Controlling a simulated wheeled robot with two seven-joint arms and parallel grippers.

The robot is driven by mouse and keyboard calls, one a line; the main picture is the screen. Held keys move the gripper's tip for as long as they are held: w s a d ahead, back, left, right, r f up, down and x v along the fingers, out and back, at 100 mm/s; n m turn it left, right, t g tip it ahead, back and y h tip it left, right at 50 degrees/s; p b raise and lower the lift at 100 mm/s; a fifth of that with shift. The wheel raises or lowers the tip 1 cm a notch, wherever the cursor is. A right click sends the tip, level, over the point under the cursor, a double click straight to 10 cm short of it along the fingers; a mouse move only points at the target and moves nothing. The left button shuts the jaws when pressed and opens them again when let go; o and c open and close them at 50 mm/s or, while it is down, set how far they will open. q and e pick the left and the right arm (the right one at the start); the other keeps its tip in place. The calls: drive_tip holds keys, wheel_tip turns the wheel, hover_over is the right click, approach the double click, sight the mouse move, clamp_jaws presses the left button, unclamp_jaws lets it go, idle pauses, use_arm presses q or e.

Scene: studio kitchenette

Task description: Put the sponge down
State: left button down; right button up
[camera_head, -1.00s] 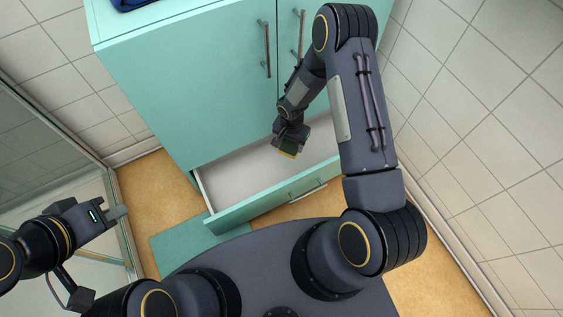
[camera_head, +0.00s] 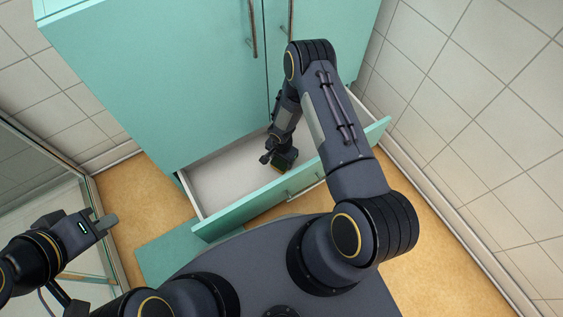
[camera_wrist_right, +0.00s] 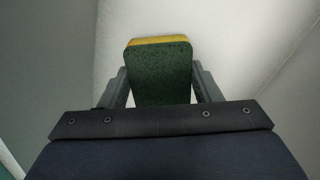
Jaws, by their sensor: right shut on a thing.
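The sponge (camera_wrist_right: 160,75) is green with a yellow layer along its far edge. My right gripper (camera_wrist_right: 160,88) is shut on it, one finger on each side in the right wrist view. In the head view the right gripper (camera_head: 280,162) is inside the open drawer (camera_head: 220,183), near its front panel, and the sponge (camera_head: 284,168) shows only in small part below the fingers. I cannot tell whether the sponge touches the drawer floor. My left gripper (camera_head: 105,222) is at the left, above the floor, far from the sponge; its fingertips are small and its opening is unclear.
The drawer has a white interior and a teal front with a handle (camera_head: 305,183). The teal cabinet (camera_head: 160,85) stands above and behind it. A glass panel (camera_head: 40,175) is at the left and a tiled wall (camera_head: 470,110) at the right. The drawer's left part is empty.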

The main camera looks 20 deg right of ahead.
drive_tip(key=shift+f, duration=0.9)
drive_tip(key=shift+f, duration=0.1)
drive_tip(key=o, duration=0.5)
drive_tip(key=shift+f+b, duration=0.1)
drive_tip(key=shift+b, duration=0.25)
drive_tip(key=o, duration=0.4)
